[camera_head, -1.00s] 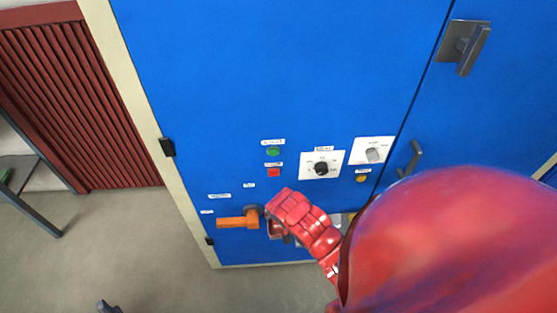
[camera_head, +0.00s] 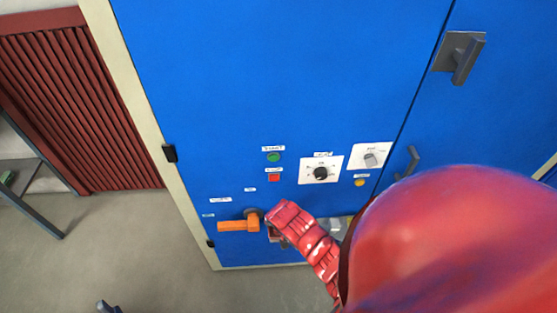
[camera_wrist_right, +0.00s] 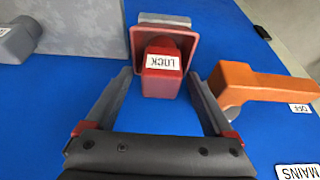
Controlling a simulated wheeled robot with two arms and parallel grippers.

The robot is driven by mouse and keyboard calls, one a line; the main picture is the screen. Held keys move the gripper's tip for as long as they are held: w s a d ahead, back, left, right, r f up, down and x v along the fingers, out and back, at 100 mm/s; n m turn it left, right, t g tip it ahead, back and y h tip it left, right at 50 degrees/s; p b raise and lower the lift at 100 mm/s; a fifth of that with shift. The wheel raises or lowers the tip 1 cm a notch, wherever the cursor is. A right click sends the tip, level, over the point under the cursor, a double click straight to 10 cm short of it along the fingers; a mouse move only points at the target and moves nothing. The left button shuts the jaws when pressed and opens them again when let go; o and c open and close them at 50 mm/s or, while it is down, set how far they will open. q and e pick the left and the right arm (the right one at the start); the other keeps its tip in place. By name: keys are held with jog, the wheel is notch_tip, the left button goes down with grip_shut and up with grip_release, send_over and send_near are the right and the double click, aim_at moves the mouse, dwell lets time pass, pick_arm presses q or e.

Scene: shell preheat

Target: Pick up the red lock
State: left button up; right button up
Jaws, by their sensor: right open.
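The red lock (camera_wrist_right: 161,84), labelled LOCK, sits in a red open-fronted holder (camera_wrist_right: 137,45) on the blue cabinet front, seen in the right wrist view. My right gripper (camera_wrist_right: 160,76) is open, with one grey finger on either side of the lock's near end. I see no clear grip on it, and whether a finger touches it I cannot tell. In the head view my red right arm largely hides the lock and gripper. A small dark part at the bottom left edge there may be my left gripper (camera_head: 108,307); its jaws are not shown.
An orange handle (camera_wrist_right: 258,83) is close to the right finger, and it also shows in the head view (camera_head: 237,225). A grey knob (camera_wrist_right: 16,42) is at the left. Buttons and dials are on the blue cabinet (camera_head: 280,80). Open floor (camera_head: 120,240) lies left.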

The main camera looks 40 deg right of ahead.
grip_shut()
dwell(0.4)
jog(key=shift+w+r, duration=0.1)
jog(key=shift+r, duration=0.05)
